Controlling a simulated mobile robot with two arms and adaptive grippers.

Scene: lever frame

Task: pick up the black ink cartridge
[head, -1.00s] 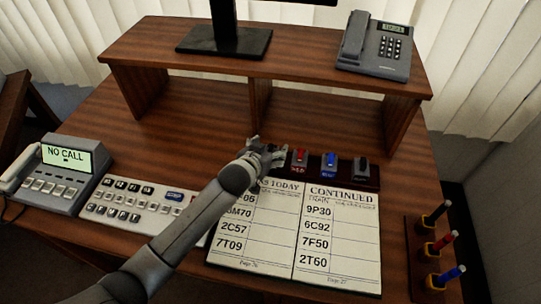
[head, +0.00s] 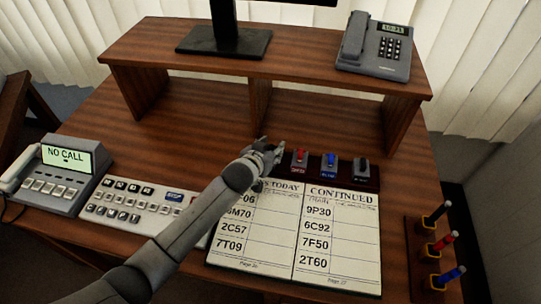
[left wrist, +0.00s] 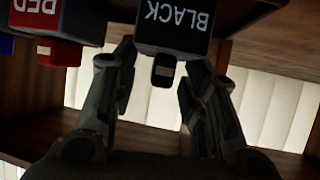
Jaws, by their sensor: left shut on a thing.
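The black ink cartridge (left wrist: 175,22), with the label BLACK, is at the top middle of the left wrist view, between the fingers. My left gripper (left wrist: 158,85) is shut on it. In the head view my left gripper (head: 269,147) is at the left end of the row of cartridges and hides the black one. I cannot tell whether the cartridge is off its tray. My right gripper is not in view.
A red cartridge (head: 300,157) and a blue one (head: 329,162) stand just right of the gripper, with a dark grey one (head: 362,168) beyond. An open log book (head: 338,235) lies in front. A desk shelf (head: 200,66) stands behind.

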